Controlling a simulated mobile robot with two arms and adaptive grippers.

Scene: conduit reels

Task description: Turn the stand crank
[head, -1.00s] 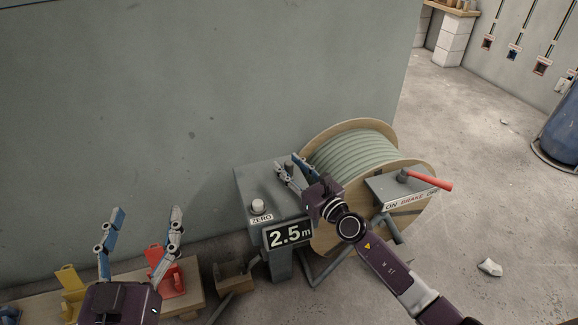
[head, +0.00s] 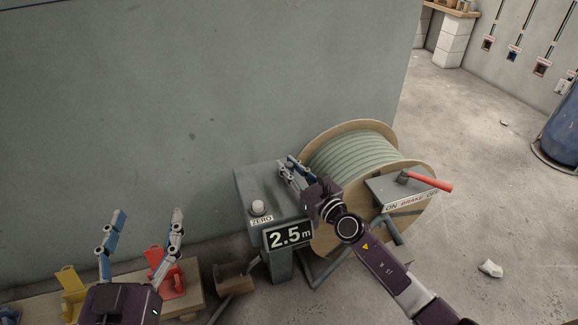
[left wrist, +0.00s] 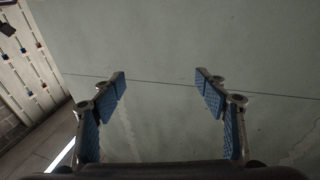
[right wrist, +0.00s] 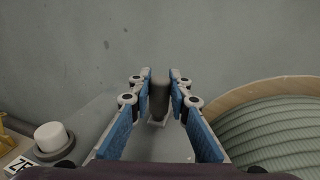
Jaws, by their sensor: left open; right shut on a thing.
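The stand crank's handle (right wrist: 159,98) is a dark upright grip, seen between the fingers in the right wrist view. My right gripper (head: 287,166) is shut on it, with a blue-padded finger on each side. The rest of the crank is mostly hidden by the gripper in the head view. The reel stand (head: 247,183) is a grey box with a white ZERO button (head: 257,207) and a display (head: 288,235) reading 2.5 m. My left gripper (head: 148,215) is open and empty at the lower left, fingers pointing up in front of the wall.
A wooden reel (head: 424,166) of grey-green conduit stands right of the crank. A red brake lever (head: 430,183) sits on its plate, labelled ON BRAKE OFF. Red (head: 172,283) and yellow (head: 69,281) brackets are near my left gripper. Open floor lies to the right.

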